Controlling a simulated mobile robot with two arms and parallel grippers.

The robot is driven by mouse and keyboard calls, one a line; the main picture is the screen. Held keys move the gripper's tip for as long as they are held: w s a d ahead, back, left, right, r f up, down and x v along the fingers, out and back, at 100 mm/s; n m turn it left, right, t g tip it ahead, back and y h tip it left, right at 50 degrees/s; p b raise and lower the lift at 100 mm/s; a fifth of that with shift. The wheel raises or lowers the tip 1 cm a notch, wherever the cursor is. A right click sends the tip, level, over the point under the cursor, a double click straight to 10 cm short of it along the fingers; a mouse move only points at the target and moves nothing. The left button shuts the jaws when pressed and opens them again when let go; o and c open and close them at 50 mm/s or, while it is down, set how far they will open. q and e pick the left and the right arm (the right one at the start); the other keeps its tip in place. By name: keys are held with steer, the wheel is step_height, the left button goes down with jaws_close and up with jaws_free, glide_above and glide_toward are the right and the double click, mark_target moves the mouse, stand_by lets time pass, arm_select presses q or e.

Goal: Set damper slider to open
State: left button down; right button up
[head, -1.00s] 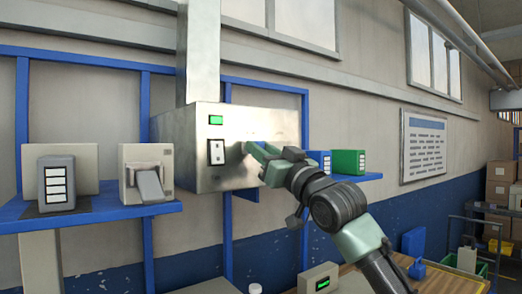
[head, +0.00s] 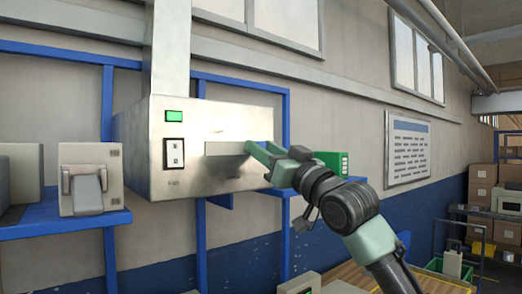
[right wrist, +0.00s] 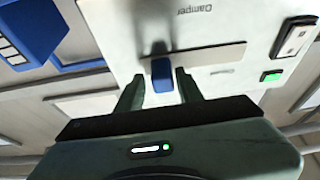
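The damper box is a steel housing (head: 215,175) on the wall. A pale slider plate (head: 224,148) lies across its front in the head view. In the right wrist view, the box face (right wrist: 205,30) appears upside down with the label "Damper". The blue slider knob (right wrist: 162,75) stands on the pale strip there. My right gripper (right wrist: 159,88) has its fingers either side of the knob, with small gaps showing, so it looks open. In the head view, my right gripper (head: 258,152) is at the right part of the box front and hides the knob. My left gripper is not in view.
A green light (head: 174,116) and a switch (head: 174,153) sit on the box's left side. A grey device (head: 88,180) stands on the blue shelf (head: 65,222) to the left. A green unit (head: 334,162) is just behind my right gripper. A blue unit (right wrist: 32,32) shows in the wrist view.

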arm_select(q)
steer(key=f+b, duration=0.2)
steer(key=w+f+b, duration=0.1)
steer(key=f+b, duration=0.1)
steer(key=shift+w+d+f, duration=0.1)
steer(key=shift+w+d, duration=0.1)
arm_select(e)
steer(key=v, duration=0.8)
steer(key=shift+d, duration=0.2)
steer(key=shift+w, duration=0.15)
